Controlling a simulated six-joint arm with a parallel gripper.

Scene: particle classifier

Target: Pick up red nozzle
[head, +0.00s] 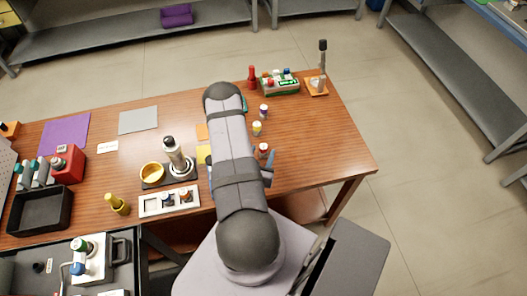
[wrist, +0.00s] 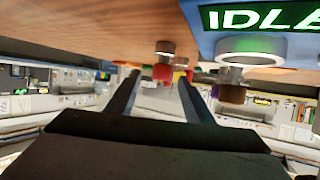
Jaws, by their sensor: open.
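A red nozzle-shaped piece (head: 251,78) stands upright near the back edge of the table in the head view, left of the green-labelled rack. In the wrist view, which is upside down, my gripper (wrist: 159,77) is open, with two dark fingers apart and nothing held. A red-capped vial (wrist: 161,73) shows ahead, in line with the gap between the fingers; how far off it is I cannot tell. The red nozzle cannot be made out for sure in the wrist view. In the head view my arm hides most of the gripper.
Small capped vials (head: 257,128) stand right of my arm. The green-labelled rack (head: 280,87) and an orange-based stand (head: 317,86) are at the back right. A yellow nozzle (head: 117,204) stands at the left front. An IDLE screen (wrist: 262,17) is close in the wrist view.

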